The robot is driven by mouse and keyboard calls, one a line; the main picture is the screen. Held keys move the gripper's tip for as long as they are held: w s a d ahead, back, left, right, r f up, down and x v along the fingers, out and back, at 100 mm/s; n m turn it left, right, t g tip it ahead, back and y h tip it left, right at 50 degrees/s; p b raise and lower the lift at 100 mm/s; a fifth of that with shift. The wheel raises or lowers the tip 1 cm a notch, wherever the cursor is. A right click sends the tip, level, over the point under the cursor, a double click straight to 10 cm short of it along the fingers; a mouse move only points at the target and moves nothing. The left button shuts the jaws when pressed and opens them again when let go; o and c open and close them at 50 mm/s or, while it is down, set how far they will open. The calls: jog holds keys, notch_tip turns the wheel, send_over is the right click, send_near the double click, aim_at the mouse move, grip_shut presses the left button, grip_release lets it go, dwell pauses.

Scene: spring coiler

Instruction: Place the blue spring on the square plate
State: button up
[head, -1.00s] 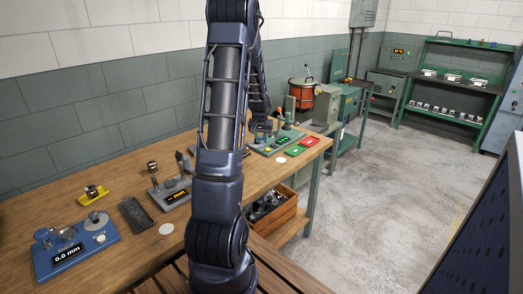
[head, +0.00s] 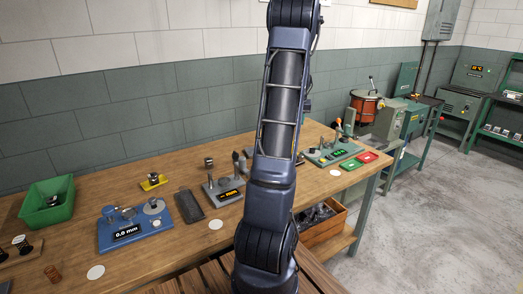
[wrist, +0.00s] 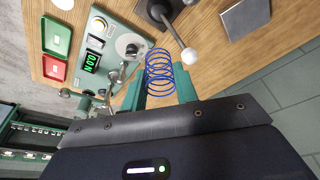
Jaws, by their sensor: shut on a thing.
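The blue spring (wrist: 160,73) is between the two green fingers of my gripper (wrist: 160,90) in the wrist view. The gripper is shut on it, and its coils stick out past the fingertips, above the wooden bench. A flat grey square piece (wrist: 245,18) lies on the bench at the upper right of the wrist view, apart from the spring; I cannot tell whether it is the square plate. In the head view my arm hides the gripper and the spring.
A green gauge (wrist: 105,45) with a dial is close left of the spring; it also shows in the head view (head: 332,153). A lever with a white knob (wrist: 188,54) is close right. Red (head: 367,157) and green (head: 351,164) trays lie near the bench's right end.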

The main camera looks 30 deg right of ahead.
jog(key=w+a+r+n+t+y, duration=0.1)
jog(key=w+a+n, duration=0.2)
jog(key=w+a, duration=0.5)
jog(key=w+a+r+n, duration=0.1)
jog(key=w+a+n, duration=0.25)
jog(key=w, duration=0.85)
jog(key=shift+m, duration=0.35)
jog(key=f, duration=1.3)
jog(key=a+f, duration=0.1)
jog(key=f, duration=0.6)
jog(key=shift+f, duration=0.2)
jog(key=shift+f, duration=0.1)
jog(key=o, duration=0.9)
jog(key=shift+o, duration=0.2)
